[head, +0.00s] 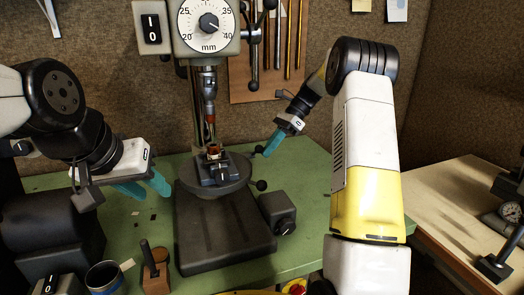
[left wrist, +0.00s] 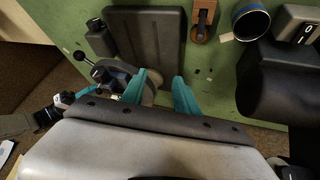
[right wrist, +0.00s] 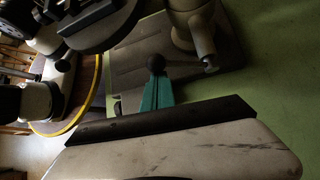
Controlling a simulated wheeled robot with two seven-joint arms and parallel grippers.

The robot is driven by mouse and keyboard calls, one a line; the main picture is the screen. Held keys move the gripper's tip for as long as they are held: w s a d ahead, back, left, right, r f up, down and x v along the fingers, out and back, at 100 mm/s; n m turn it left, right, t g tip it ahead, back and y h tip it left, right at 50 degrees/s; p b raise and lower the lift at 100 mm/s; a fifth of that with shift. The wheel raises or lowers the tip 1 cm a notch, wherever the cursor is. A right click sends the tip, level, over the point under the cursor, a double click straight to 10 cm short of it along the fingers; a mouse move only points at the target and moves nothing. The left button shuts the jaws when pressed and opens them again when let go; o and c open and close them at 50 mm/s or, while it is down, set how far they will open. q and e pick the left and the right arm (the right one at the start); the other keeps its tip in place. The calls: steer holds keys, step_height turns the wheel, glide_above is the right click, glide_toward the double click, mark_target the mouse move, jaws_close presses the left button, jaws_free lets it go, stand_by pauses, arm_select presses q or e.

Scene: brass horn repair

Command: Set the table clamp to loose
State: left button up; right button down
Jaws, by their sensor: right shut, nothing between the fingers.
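The drill press has a round table (head: 240,181) on its column. In the right wrist view a black ball (right wrist: 156,62) sits just at those tips; contact is unclear. My left gripper (head: 145,187) is open and empty, left of the press; it also shows in the left wrist view (left wrist: 160,85).
A small vise (head: 218,172) stands on the round table. The press base (head: 222,232) rests on the green bench (head: 318,190). A switch box (head: 279,211), a cup (head: 103,277) and a wooden block (head: 156,279) are near the front.

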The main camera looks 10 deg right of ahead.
steer(key=shift+a, duration=0.1)
stand_by(0.4)
step_height(320, 180, down, 4)
steer(key=d, duration=0.2)
steer(key=v, duration=1)
steer(key=shift+w+r, duration=0.15)
steer(key=shift+w, duration=0.1)
